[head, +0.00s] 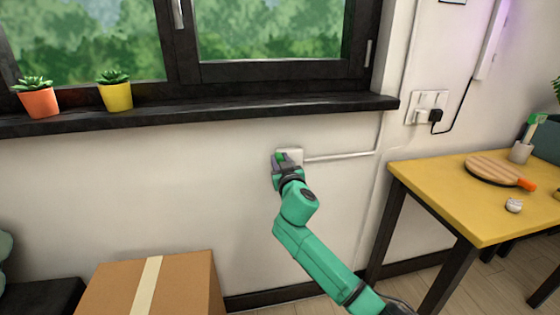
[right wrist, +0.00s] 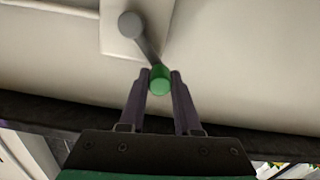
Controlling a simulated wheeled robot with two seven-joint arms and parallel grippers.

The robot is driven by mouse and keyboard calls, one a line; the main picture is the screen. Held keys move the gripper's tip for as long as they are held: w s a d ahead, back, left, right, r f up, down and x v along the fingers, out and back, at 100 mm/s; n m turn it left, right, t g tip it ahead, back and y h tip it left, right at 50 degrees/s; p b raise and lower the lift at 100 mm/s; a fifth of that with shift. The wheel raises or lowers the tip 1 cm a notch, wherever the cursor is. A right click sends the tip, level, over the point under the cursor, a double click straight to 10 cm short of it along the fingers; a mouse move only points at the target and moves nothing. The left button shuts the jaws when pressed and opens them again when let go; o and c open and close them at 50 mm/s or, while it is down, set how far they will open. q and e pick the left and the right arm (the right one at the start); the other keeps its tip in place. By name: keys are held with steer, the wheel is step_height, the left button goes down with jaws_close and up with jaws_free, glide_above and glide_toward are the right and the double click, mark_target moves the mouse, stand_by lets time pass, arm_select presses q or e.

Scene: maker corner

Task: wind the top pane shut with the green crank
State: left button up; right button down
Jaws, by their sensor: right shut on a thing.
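The green crank has a green knob (right wrist: 160,80) on a grey arm (right wrist: 146,44) that turns on a white wall box (head: 290,157) below the window sill. My right gripper (right wrist: 160,84) has its two fingers on either side of the knob and is shut on it. In the head view the gripper (head: 284,163) hides most of the crank. The window (head: 275,70) above has dark frames. Its top pane is cut off by the head view, so I cannot tell how far open it stands. My left gripper is not in view.
A dark sill (head: 200,110) with an orange pot (head: 40,102) and a yellow pot (head: 117,96) runs above my right gripper. A cardboard box (head: 185,285) stands at the lower left. A yellow table (head: 450,190) is to the right.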

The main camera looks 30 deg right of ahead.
steer(key=shift+a+f, duration=0.1)
steer(key=shift+f, duration=0.05)
steer(key=shift+w+a+f+n, duration=0.1)
steer(key=shift+a+f+n, duration=0.1)
steer(key=shift+n, duration=0.4)
steer(key=shift+w+a+f+n, duration=0.1)
steer(key=shift+a+f+n, duration=0.15)
steer(key=shift+n, duration=0.35)
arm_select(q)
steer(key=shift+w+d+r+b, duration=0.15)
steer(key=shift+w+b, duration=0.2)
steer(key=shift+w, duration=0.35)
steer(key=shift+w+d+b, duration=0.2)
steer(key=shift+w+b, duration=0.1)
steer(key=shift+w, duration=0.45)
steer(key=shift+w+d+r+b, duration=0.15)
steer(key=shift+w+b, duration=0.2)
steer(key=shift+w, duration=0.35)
arm_select(e)
step_height(320, 180, down, 9)
steer(key=n, duration=1.6)
steer(key=shift+d+r, duration=0.2)
steer(key=shift+d, duration=0.15)
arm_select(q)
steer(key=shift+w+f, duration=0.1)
arm_select(e)
steer(key=c, duration=0.6)
jaws_free()
